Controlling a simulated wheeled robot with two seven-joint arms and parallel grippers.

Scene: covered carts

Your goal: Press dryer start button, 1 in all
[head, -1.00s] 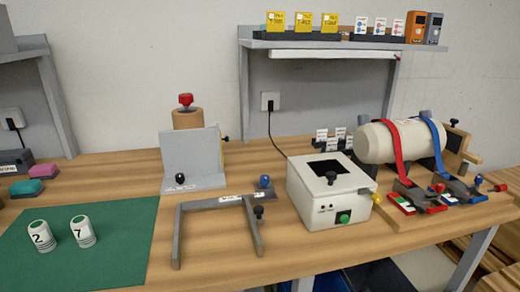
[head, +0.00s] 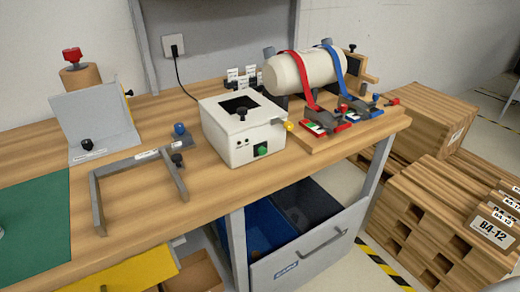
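The dryer appears to be the white box (head: 236,137) on the wooden table, with a dark square opening and a black knob on top. A green button (head: 262,150) sits low on its front face, beside a small dark switch or label. A yellow knob (head: 289,126) sticks out at its right side. Neither of my grippers shows in the head view, and nothing touches the button.
A grey bracket frame (head: 136,172) lies left of the box. Below are an open drawer (head: 310,250) and a yellow panel (head: 125,275). Wooden crates (head: 440,220) stand on the right.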

